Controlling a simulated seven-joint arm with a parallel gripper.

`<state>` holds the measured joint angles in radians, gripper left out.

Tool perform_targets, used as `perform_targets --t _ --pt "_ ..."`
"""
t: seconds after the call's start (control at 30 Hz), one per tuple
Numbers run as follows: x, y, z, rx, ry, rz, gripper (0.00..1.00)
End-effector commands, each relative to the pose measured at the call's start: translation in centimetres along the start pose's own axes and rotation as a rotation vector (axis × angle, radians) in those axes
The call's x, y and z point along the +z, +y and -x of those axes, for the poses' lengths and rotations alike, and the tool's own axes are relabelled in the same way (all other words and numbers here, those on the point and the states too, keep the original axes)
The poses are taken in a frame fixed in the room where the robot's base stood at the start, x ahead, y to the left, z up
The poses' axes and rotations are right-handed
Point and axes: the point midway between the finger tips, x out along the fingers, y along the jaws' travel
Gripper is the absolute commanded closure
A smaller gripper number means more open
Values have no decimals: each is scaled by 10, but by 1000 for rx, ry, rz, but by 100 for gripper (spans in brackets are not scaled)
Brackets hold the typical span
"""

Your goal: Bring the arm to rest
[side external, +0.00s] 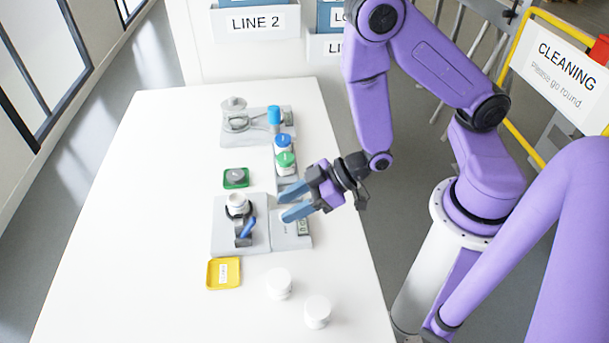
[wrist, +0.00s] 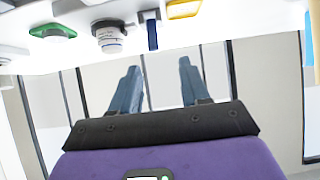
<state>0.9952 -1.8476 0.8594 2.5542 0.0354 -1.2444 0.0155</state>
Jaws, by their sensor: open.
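My gripper (side external: 285,203) is open and empty, with two blue fingers. In the side external view it is over the right part of the table, pointing left, at the right side of the grey station that holds a white jar (side external: 237,201). In the wrist view both fingers of my gripper (wrist: 157,88) are spread with nothing between them. The white jar also shows in the wrist view (wrist: 110,38). My arm is bent, reaching in from the right. How high the fingers are above the table is hard to tell.
A green tray (side external: 236,186) and a yellow tray (side external: 209,274) lie on the white table (side external: 130,230). Blue- and green-capped jars (side external: 284,160) stand behind my gripper. Two white jars (side external: 278,284) stand at the front. The left table half is clear. A cleaning sign (side external: 560,80) stands at right.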

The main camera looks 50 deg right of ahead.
Motion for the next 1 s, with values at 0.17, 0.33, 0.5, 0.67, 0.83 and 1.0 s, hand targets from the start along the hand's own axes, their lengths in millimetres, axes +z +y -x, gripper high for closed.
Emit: perform_targets --t 0.17,0.33,0.5,0.67,0.83,1.0 --pt "-16 -16 7 -37 -125 23 54" --pt "-25 -28 25 -67 -260 51 54" --pt "-32 -39 52 -94 -395 85 54" --pt "-36 -46 85 -115 -522 123 54" --pt "-39 -50 128 -131 -656 167 54" --pt "-39 -48 176 -141 -785 213 54"
